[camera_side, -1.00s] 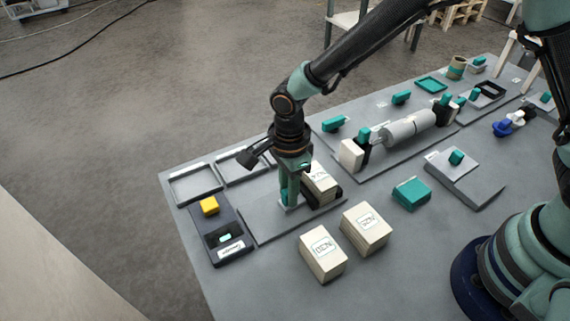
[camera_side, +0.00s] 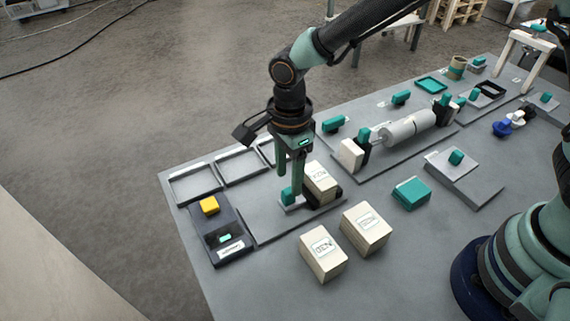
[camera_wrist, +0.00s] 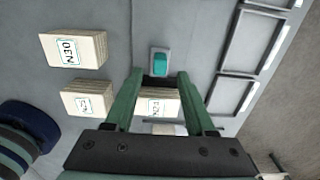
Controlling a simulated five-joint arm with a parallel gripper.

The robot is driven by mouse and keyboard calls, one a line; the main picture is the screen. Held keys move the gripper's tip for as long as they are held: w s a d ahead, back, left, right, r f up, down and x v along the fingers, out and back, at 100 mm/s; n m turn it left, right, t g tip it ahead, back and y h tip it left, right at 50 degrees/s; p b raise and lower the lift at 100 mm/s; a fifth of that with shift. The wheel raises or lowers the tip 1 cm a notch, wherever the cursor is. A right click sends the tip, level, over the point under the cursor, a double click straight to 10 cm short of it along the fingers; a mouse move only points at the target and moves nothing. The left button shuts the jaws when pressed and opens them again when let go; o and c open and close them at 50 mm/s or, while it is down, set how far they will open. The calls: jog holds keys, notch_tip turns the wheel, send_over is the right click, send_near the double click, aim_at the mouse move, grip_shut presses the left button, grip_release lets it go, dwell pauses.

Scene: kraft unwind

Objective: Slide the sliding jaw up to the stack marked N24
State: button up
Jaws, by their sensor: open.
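The sliding jaw, a grey foot with a teal handle (camera_side: 290,197), stands upright on a grey plate; it also shows in the wrist view (camera_wrist: 160,63). A cream stack (camera_side: 320,181) stands beside it on the plate, between the jaw and a black block (camera_side: 337,193). Its label starts like N2, the last digit unclear. It also shows between my fingers in the wrist view (camera_wrist: 158,103). I cannot tell whether jaw and stack touch. My gripper (camera_side: 290,173) is open and empty, its fingertips just above the jaw's handle.
Two more labelled stacks stand in front, one reading N30 (camera_side: 323,254), the other (camera_side: 367,230) unclear. A dark box with a yellow button (camera_side: 209,205) is at the left. Empty trays (camera_side: 195,184) line the far edge. A roller (camera_side: 405,129) lies behind right.

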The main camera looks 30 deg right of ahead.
aim_at(289, 190)
notch_tip(289, 190, up, 7)
dwell(0.3)
jog(key=shift+r, duration=0.1)
jog(key=s+d+r+n+t, duration=0.2)
jog(key=d+r+n, duration=0.3)
jog(key=d+n, duration=0.4)
jog(key=s+d+r+n+t, duration=0.3)
jog(key=s+d+r+n, duration=0.2)
jog(key=d+n, duration=0.4)
jog(key=d, duration=0.5)
jog(key=shift+t, duration=0.3)
